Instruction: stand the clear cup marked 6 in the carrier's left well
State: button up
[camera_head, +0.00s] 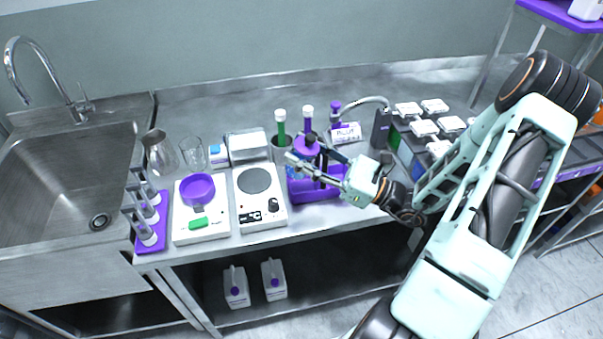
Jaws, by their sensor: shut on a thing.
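The purple carrier (318,194) stands on the steel bench, right of the white hotplate. My gripper (306,164) is above the carrier, reaching in from the right. It is shut on a small, pale thing at its fingertips, too small and too covered by the jaws to identify. I cannot read a 6 on anything here. The carrier's wells are partly hidden by my gripper, so I cannot tell what stands in the left one. A clear glass vessel (194,154) stands farther left at the back, with no readable mark.
A hotplate (261,215) and a white scale with a purple dish (198,190) stand left of the carrier. Behind it are green and purple-capped tubes (280,130) and a purple-topped bottle (306,146). White-lidded boxes (424,127) crowd the right. A sink (70,180) is far left.

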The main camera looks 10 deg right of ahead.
aim_at(304, 175)
jog(key=f+h, duration=0.1)
jog(key=f, duration=0.2)
jog(key=f+h, duration=0.1)
jog(key=f, duration=0.3)
jog(key=w+f+m+g+h, duration=0.1)
jog(key=f, duration=0.2)
jog(key=shift+d+f+h+b, duration=0.2)
jog(key=shift+d+h+b, duration=0.1)
jog(key=shift+d, duration=0.05)
jog(key=shift+c, duration=0.5)
jog(key=shift+w+d+f, duration=0.2)
jog(key=shift+w+f, duration=0.15)
jog(key=shift+w, duration=0.15)
grip_shut()
jog(key=shift+a+r, duration=0.1)
jog(key=shift+r, duration=0.05)
jog(key=o, duration=1.2)
grip_release()
jog(key=shift+s+a+r, duration=0.15)
jog(key=shift+r, duration=0.05)
jog(key=shift+c, duration=0.2)
jog(key=shift+r+p, duration=0.5)
jog(key=shift+s+r, duration=0.1)
jog(key=shift+r, duration=0.2)
jog(key=b+v, duration=0.1)
jog(key=v, duration=1.1)
jog(key=shift+f, duration=0.1)
